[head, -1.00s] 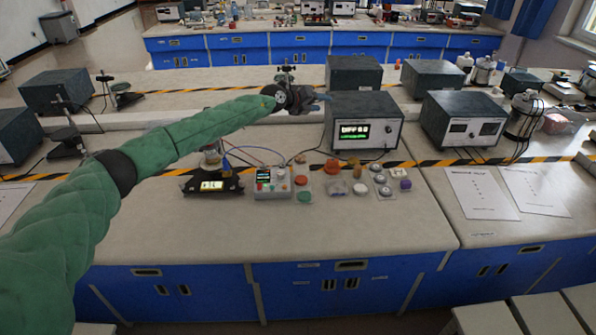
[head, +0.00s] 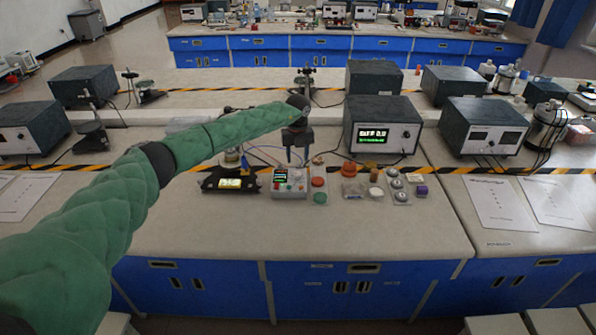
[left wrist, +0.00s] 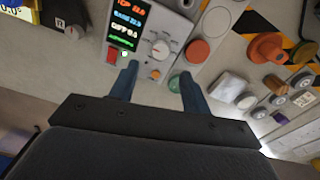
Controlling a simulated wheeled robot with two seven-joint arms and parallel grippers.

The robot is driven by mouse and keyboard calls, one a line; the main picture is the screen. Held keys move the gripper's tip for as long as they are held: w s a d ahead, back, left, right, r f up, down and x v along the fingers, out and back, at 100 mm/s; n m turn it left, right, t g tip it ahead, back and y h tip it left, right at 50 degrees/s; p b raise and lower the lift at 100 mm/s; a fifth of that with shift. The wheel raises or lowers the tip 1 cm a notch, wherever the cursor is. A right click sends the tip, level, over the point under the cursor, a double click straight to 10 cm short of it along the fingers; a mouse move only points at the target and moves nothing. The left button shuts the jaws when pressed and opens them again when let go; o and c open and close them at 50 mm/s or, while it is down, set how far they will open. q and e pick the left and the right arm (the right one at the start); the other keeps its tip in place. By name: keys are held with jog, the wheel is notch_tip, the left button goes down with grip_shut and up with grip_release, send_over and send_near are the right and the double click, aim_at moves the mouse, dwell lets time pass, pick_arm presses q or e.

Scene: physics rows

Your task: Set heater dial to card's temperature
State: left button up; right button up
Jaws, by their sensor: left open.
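A pale control box (head: 290,186) sits on the bench. In the left wrist view the box (left wrist: 182,32) has a dark display (left wrist: 127,22) with lines that look like TOP 22.0, BASE 22.0 and DIFF 0.0. My left gripper (head: 297,158) points down over the box, open and empty. Its fingers (left wrist: 158,88) are apart, just short of the dial in the picture. I cannot pick out the temperature card. My right gripper is not in view.
A black stand with a lit panel (head: 230,184) is left of the box. An orange disc (head: 318,182), green disc (head: 320,198) and small parts lie right. Paper sheets (head: 500,205) lie right.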

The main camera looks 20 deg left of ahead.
aim_at(298, 173)
pick_arm(q)
notch_tip(298, 173, down, 6)
jog(key=p, duration=0.2)
jog(key=shift+r+p, duration=0.15)
jog(key=shift+p, duration=0.15)
jog(key=shift+f, duration=0.85)
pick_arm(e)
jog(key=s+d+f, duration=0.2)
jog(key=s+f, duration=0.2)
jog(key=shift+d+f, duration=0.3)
pick_arm(q)
jog(key=c, duration=1)
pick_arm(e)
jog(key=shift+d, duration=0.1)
